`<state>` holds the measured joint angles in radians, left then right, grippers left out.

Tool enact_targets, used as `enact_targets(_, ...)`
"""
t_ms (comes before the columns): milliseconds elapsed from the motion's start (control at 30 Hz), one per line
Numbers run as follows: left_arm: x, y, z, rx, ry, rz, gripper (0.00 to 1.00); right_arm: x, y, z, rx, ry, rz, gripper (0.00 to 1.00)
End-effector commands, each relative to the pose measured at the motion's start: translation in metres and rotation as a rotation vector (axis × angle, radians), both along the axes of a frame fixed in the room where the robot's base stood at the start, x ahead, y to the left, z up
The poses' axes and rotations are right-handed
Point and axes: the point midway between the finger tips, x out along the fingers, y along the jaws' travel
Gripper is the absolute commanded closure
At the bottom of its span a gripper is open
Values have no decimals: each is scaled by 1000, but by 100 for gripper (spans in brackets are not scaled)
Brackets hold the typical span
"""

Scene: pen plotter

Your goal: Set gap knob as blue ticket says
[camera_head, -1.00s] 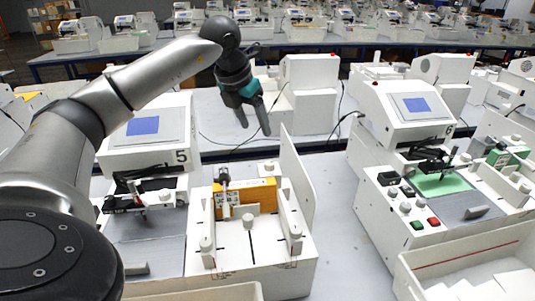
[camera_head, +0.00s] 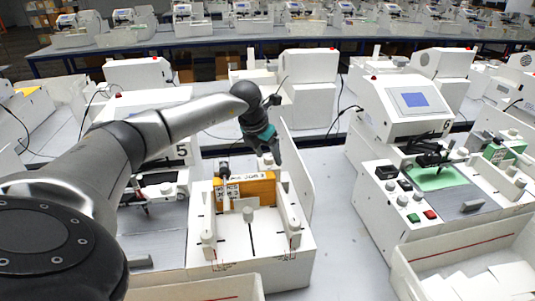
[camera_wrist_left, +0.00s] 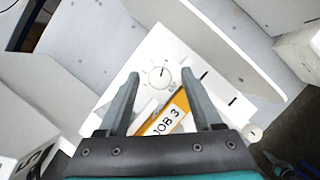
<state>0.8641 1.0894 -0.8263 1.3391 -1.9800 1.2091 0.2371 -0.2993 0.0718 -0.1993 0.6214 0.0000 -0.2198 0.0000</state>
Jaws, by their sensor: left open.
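A white round knob (camera_wrist_left: 158,74) with a dark pointer mark and ticks around it sits on a white panel in the left wrist view. My left gripper (camera_wrist_left: 162,80) is open, with one finger to each side of the knob in that picture; I cannot tell the height between them. In the head view the left gripper (camera_head: 271,156) hangs behind the orange ticket (camera_head: 258,190) on the feeder, marked JOB 3; it also shows in the wrist view (camera_wrist_left: 172,116). The knob is not made out in the head view. I see no blue ticket. The right gripper is out of view.
The white feeder (camera_head: 268,262) has upright guides and a tall side wall (camera_head: 298,165) right of the gripper. Machine 5 stands left, partly behind my arm. Machine 6 (camera_head: 405,112) stands right, with an open box of white cards (camera_head: 490,283) before it.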

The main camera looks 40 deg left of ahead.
Motion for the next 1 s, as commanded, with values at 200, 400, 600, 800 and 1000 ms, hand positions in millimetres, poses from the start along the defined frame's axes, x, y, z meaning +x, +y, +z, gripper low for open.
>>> enact_targets(200,0,0,0,0,0,0,35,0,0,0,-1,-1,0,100)
enact_targets(400,0,0,0,0,0,0,57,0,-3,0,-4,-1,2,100)
enact_targets(600,0,0,0,0,0,0,80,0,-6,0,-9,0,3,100)
enact_targets(800,0,0,0,0,0,1,100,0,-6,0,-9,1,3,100)
enact_targets(1000,0,0,1,0,0,1,100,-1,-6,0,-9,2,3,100)
